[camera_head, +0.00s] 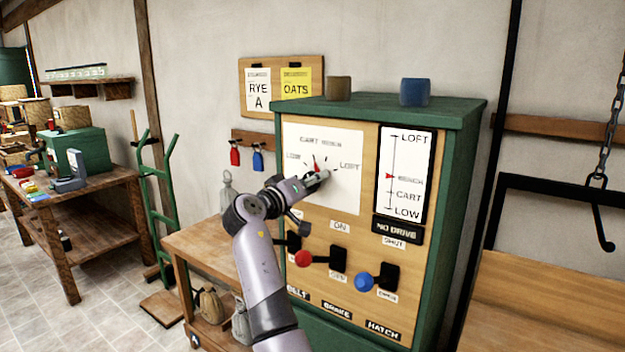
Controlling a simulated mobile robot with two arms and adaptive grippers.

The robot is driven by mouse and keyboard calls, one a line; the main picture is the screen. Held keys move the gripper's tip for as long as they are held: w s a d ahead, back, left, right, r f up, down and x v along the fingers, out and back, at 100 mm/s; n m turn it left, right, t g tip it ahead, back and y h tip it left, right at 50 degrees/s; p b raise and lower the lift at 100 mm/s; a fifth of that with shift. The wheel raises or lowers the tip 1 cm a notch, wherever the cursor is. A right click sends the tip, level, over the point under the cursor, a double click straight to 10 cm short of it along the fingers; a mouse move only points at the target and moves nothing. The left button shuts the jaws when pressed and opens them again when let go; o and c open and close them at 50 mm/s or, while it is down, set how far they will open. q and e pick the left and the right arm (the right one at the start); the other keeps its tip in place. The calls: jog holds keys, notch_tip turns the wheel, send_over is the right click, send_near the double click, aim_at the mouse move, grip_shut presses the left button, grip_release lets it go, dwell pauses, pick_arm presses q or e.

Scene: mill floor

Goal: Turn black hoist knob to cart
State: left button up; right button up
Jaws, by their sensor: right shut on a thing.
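The hoist knob is on the white dial plate (345,192) at the upper left of the green cabinet's wooden panel. My gripper covers nearly all of the knob. A red pointer (316,163) shows just above it and points up toward the CART and BENCH labels; I cannot tell which exactly. LOW is at the plate's left, LOFT at its right. My right gripper (318,180) is at the dial's centre, shut on the knob. The level gauge (407,165) to the right has its red marker at BENCH, above CART. My left gripper is out of view.
Below the dial are a red-knobbed lever (303,258) and a blue-knobbed lever (364,281), close to my arm. A brown block (339,88) and a blue block (415,92) stand on the cabinet. A chain hook (601,220) hangs at the right.

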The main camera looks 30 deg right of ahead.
jog(key=shift+r, duration=0.1)
dwell(0.3)
jog(key=o, duration=1.1)
jog(key=shift+o, duration=0.2)
jog(key=v, duration=1.2)
